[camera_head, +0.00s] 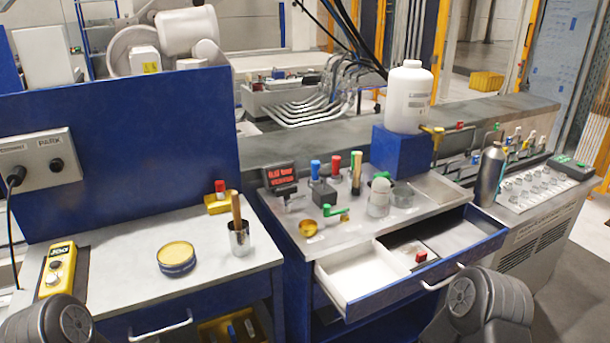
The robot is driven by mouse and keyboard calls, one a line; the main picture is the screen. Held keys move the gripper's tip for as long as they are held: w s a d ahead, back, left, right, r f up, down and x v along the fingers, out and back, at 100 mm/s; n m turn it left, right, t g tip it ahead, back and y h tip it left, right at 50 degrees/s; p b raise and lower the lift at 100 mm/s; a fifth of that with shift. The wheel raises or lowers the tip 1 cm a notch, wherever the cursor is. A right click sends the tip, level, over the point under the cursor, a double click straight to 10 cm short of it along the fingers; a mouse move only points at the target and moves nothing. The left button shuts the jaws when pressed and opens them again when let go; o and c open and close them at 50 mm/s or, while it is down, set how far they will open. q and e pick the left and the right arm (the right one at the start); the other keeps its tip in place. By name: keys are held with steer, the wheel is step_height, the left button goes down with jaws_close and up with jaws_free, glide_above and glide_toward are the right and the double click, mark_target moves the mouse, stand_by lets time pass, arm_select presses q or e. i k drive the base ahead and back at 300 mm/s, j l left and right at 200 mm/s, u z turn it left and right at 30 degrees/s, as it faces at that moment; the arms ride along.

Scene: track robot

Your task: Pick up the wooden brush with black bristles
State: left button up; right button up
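A wooden handle (236,208) stands upright in a metal cup (240,240) on the left worktop. It may be the brush's handle; its lower end is inside the cup and no black bristles show. Dark rounded parts of my two arms show at the bottom left and bottom right edges. No gripper fingers show on either arm, so both grippers are out of view.
A round yellow-topped tin (176,257) and a yellow control box (57,271) share the left worktop (130,230). To the right, an open drawer (352,278) juts out below a bench with several tools and bottles. A grey bottle (490,175) stands farther right.

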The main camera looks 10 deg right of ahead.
mark_target(356, 184)
steer(key=i+l+u, duration=0.1)
steer(key=l+u, duration=1.05)
steer(key=l, duration=0.5)
steer(key=k+l+u, duration=0.1)
steer(key=l, duration=0.35)
steer(key=k+l, duration=0.1)
steer(key=l, duration=0.4)
steer(key=k+l+u, duration=0.1)
steer(key=l, duration=0.4)
